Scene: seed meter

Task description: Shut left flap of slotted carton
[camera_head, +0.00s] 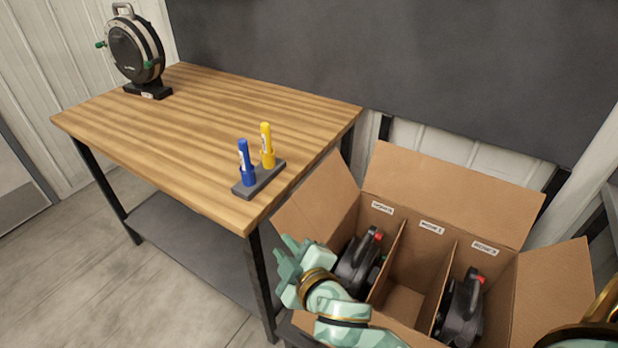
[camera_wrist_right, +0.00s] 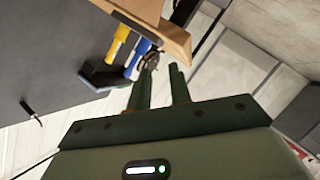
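The slotted carton (camera_head: 408,302) stands open at the lower right of the head view, with its flaps spread outward. Its left flap (camera_head: 318,198) stands up and leans out to the left, towards the table. My right gripper (camera_head: 289,253) is just outside the carton, at the near lower end of the left flap. Whether it touches the flap I cannot tell. In the right wrist view its two fingers (camera_wrist_right: 160,88) are apart with nothing between them. The flap is not clearly visible there. My left gripper is not in view.
The carton holds dark seed meters (camera_head: 358,264) in its left and right slots; the middle slot looks empty. Back flap (camera_head: 455,195) and right flap (camera_head: 555,285) are open. The wooden table (camera_head: 205,125) carries a marker holder (camera_head: 262,178) with blue and yellow markers and a mounted meter (camera_head: 135,50).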

